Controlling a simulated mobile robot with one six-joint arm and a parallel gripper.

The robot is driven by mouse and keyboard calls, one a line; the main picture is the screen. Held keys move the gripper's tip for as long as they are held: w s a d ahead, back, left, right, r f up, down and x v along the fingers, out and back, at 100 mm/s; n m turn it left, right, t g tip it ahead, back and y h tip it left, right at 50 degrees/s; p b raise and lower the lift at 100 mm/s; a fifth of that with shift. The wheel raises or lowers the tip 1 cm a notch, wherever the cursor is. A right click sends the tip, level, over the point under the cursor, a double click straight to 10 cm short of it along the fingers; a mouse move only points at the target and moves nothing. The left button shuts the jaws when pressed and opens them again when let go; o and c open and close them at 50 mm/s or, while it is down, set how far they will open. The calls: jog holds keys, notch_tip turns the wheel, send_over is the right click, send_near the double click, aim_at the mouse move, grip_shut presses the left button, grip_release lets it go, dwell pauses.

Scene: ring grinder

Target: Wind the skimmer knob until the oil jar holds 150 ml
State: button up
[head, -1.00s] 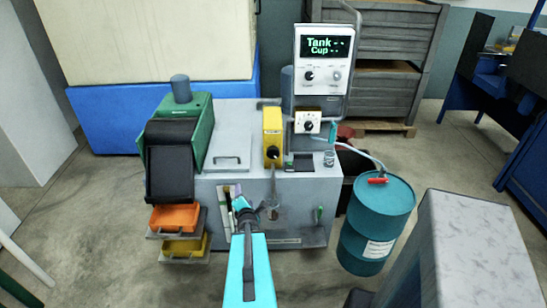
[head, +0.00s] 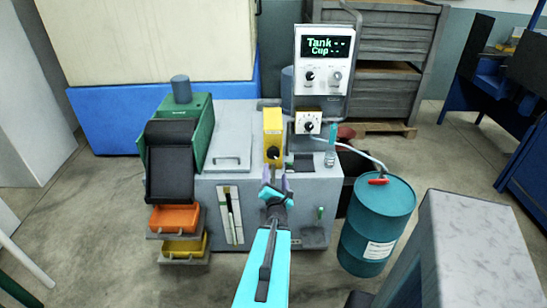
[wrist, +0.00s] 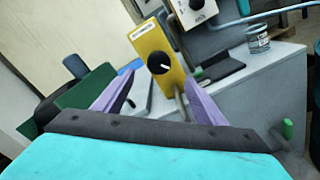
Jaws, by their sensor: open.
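The yellow skimmer box (head: 272,122) stands at the front edge of the grey tank and carries a round black knob (head: 273,153). In the wrist view the knob (wrist: 158,65) faces me, with a white pointer line. My gripper (head: 275,181) is open and empty, just below and in front of the knob. In the wrist view its purple fingers (wrist: 158,95) stand apart on either side of the lower yellow box (wrist: 150,42), not touching the knob.
A display (head: 323,45) reads "Tank" and "Cup" with dashes. A green separator (head: 200,130) stands left, a blue drum (head: 376,225) right.

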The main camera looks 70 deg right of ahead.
aim_at(274, 155)
jog(key=shift+d+f, duration=0.1)
jog(key=shift+d, duration=0.05)
jog(key=b+x, duration=0.3)
jog(key=b, duration=0.2)
jog(key=shift+f, duration=0.1)
jog(key=b+x, duration=0.2)
jog(key=b, duration=0.5)
jog(key=shift+w, duration=0.1)
dwell(0.4)
jog(key=b+x, duration=0.1)
jog(key=b, duration=0.3)
jog(key=shift+w+d, duration=0.2)
jog(key=shift+w, duration=0.05)
jog(key=d+b, duration=0.1)
jog(key=b, duration=0.4)
jog(key=shift+w+d, duration=0.1)
jog(key=shift+d, duration=0.05)
jog(key=shift+w+d+r, duration=0.2)
jog(key=shift+d, duration=0.45)
jog(key=shift+x, duration=2.1)
